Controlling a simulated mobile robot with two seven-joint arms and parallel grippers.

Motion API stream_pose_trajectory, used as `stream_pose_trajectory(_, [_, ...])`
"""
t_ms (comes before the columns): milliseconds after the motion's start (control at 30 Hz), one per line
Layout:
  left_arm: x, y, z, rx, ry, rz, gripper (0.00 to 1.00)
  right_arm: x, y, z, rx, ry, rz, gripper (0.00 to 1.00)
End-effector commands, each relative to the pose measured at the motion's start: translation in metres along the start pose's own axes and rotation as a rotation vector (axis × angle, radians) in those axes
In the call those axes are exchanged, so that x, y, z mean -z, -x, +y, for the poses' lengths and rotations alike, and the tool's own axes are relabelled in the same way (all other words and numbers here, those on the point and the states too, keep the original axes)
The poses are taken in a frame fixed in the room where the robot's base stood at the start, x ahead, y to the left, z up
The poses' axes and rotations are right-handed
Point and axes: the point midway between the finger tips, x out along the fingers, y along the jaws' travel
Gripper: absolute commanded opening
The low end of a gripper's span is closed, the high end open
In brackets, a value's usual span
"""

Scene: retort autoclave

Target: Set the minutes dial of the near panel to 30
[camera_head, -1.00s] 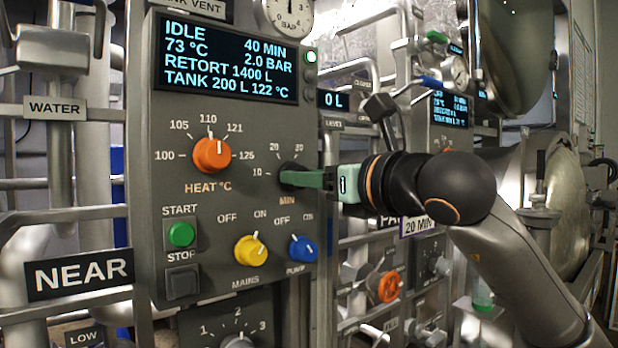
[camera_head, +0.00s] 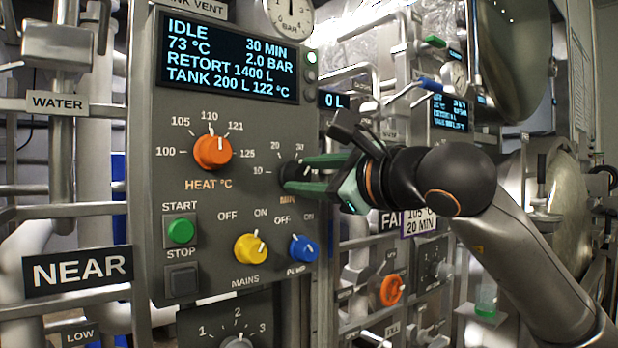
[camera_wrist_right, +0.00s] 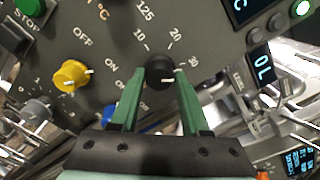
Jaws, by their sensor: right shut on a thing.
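The near panel (camera_head: 140,215) fills the left and middle of the head view, with a NEAR plate (camera_head: 78,271) beside it. Its screen (camera_head: 228,60) reads IDLE, 30 MIN. The black minutes dial (camera_head: 290,172) sits on the panel's right side, partly hidden by my gripper. In the wrist view the dial (camera_wrist_right: 160,69) shows a white mark on the side towards 30. My right gripper (camera_head: 297,174) comes in from the right, its green fingers on either side of the dial, shut on it; the fingers also show in the wrist view (camera_wrist_right: 158,79). My left gripper is out of view.
An orange heat dial (camera_head: 211,153) is left of the minutes dial. The yellow mains knob (camera_head: 250,249) and blue pump knob (camera_head: 302,249) are close below. The far panel's screen (camera_head: 452,112) is further right.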

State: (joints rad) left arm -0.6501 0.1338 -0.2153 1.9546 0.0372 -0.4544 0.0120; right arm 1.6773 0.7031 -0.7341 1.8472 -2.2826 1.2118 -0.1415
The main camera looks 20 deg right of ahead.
Motion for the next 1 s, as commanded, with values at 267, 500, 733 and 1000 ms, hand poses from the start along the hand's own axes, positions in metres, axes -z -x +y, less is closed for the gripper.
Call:
stream_pose_trajectory(267, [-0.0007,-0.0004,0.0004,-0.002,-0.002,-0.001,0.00,-0.0005,0.0002,0.0005,-0.001,0.113,-0.002,0.00])
stream_pose_trajectory(500, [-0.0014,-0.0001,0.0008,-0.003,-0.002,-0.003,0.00,-0.0006,0.0002,0.0005,-0.001,0.145,-0.002,0.00])
stream_pose_trajectory(733, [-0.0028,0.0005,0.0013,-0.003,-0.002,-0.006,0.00,-0.0007,0.0002,0.0005,-0.001,0.147,-0.002,0.00])
stream_pose_trajectory(1000, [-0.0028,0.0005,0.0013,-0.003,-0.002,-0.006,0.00,-0.0006,0.0002,0.0006,-0.001,0.146,-0.002,0.61])
